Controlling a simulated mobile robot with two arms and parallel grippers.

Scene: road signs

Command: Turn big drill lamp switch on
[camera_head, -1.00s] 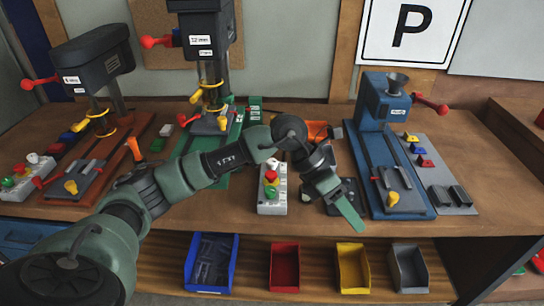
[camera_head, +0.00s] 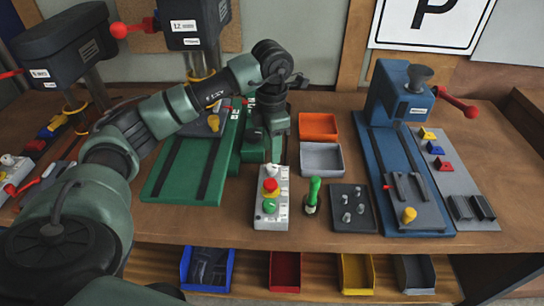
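The big drill (camera_head: 190,25), a dark machine labelled 12 mm, stands at the back left of centre, with a green base (camera_head: 180,170). A pale control box (camera_head: 270,215) lies in front and to the right of the base. It carries a white knob (camera_head: 271,171), a red button (camera_head: 270,186) and a green button (camera_head: 269,206). I cannot tell the knob's setting. My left gripper (camera_head: 267,146) points down just behind the box, seemingly above the table and apart from the knob. Its finger gap is not clear. My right gripper does not show.
A smaller drill (camera_head: 65,50) stands at the left. A blue machine (camera_head: 391,95) stands farther right. Bins sit below the table edge.

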